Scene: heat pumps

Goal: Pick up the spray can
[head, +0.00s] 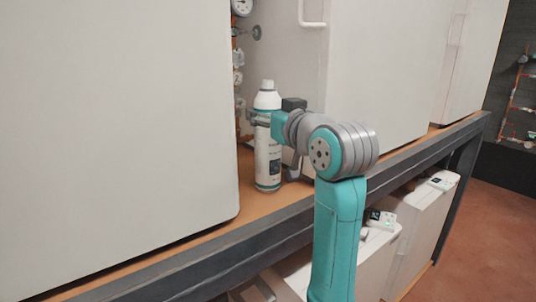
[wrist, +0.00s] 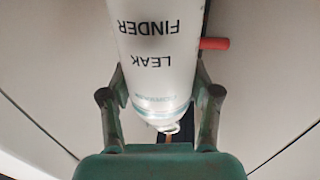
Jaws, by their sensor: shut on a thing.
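The spray can (head: 268,150) is white with a teal band and a white cap. It stands upright on the wooden shelf, in the gap between two large white units in the head view. In the wrist view the can (wrist: 158,50) shows the words "LEAK FINDER" upside down. My gripper (wrist: 160,92) has a finger on each side of the can and is shut on it. In the head view my gripper (head: 266,118) reaches the can's upper part from the right. The far side of the can is hidden.
A large white unit (head: 110,120) stands close on the left and another white unit (head: 375,70) on the right. Gauges and copper pipes (head: 238,75) are behind the can. The wooden shelf (head: 215,240) has a dark metal front edge. White boxes (head: 415,215) sit below.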

